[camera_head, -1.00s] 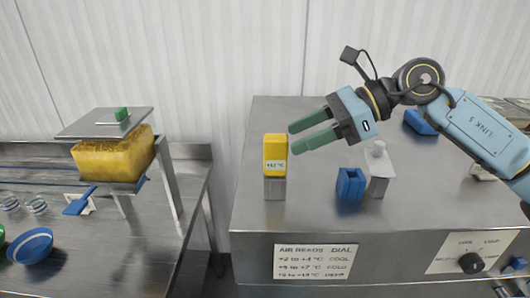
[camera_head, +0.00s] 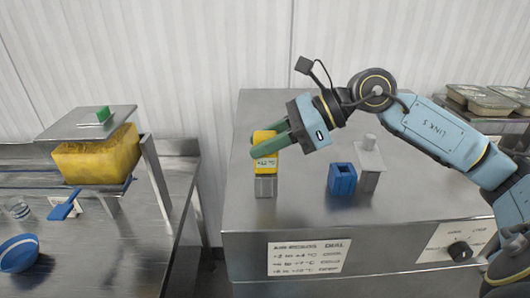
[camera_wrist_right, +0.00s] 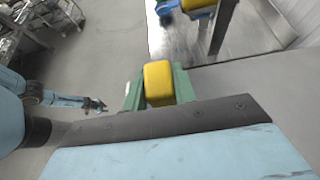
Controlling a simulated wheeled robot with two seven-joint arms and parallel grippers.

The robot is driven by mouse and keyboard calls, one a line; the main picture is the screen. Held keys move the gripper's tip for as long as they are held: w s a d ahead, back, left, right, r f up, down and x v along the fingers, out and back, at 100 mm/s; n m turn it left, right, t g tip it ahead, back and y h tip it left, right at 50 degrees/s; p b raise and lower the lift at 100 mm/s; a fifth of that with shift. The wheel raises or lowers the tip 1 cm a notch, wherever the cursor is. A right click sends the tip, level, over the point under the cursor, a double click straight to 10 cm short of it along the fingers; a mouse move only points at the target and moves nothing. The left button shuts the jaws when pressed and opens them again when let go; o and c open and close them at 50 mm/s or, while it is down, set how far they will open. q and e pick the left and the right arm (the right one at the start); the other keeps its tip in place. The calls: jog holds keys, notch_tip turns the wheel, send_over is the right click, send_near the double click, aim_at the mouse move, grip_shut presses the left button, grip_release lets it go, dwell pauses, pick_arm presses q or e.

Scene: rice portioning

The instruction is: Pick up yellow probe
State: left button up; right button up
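The yellow probe (camera_head: 265,161) is a small upright block with a pale display. It stands on a grey block (camera_head: 265,186) on the steel top. My right gripper (camera_head: 267,142) has its green fingers around the probe's upper part. In the right wrist view the probe (camera_wrist_right: 158,84) sits between the two fingers, one on each side. The fingers look open, with little room beside the probe; whether they touch it is hard to tell. Another light blue arm, apparently my left, shows small in the wrist view, with its gripper (camera_wrist_right: 96,105) too small to read.
A blue holder (camera_head: 342,179) and a grey knobbed block (camera_head: 369,165) stand right of the probe. A labelled dial (camera_head: 460,251) is on the front panel. At left, a yellow block (camera_head: 97,160) sits under a steel plate, near a blue bowl (camera_head: 19,253). Metal trays (camera_head: 485,102) are at far right.

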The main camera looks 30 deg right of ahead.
jog(key=c, duration=0.4)
jog(key=shift+r, duration=0.1)
